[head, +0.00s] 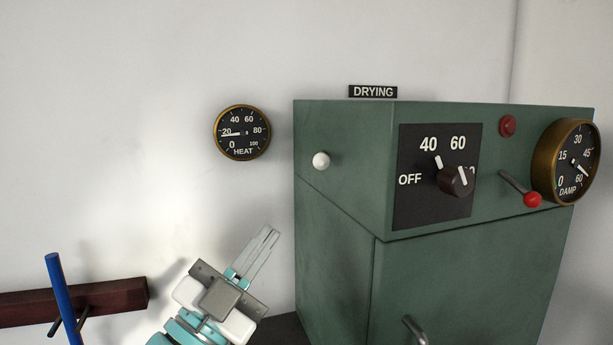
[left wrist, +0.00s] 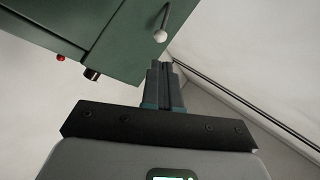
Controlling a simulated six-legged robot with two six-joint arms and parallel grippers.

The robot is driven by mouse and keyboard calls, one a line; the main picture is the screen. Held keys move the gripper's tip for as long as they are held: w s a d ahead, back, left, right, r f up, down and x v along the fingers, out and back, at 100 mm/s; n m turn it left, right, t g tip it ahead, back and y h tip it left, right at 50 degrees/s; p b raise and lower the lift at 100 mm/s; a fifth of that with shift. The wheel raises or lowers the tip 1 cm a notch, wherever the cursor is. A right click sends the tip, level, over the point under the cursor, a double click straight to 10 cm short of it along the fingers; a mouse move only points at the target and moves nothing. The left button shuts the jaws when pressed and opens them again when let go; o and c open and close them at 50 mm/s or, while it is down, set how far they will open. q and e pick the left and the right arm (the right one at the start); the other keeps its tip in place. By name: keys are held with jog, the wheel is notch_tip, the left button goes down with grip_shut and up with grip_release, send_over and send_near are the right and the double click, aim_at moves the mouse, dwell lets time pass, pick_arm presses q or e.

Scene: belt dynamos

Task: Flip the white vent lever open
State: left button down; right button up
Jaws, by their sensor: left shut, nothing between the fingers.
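The white vent lever's round knob (head: 321,160) shows on the left side face of the green drying cabinet (head: 335,220) in the head view. In the left wrist view the white knob (left wrist: 160,36) sits at the end of a thin rod on the cabinet's side. My left gripper (head: 266,236) is below and left of the knob in the head view, pointing up and right. Its fingers are shut and empty. In the left wrist view the fingertips (left wrist: 164,64) are just short of the knob, apart from it in the picture. My right gripper is not in view.
The cabinet front has a dark selector knob (head: 455,179), a red-knobbed lever (head: 532,199) and a DAMP gauge (head: 567,162). A HEAT gauge (head: 242,133) is on the wall. A blue bar (head: 62,300) crosses a dark red rail (head: 120,295) at lower left.

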aim_at(318, 167)
pick_arm(q)
jog(key=p+x, duration=0.5)
jog(key=x, duration=0.6)
jog(key=shift+r, duration=0.2)
jog(key=shift+w+d, duration=0.1)
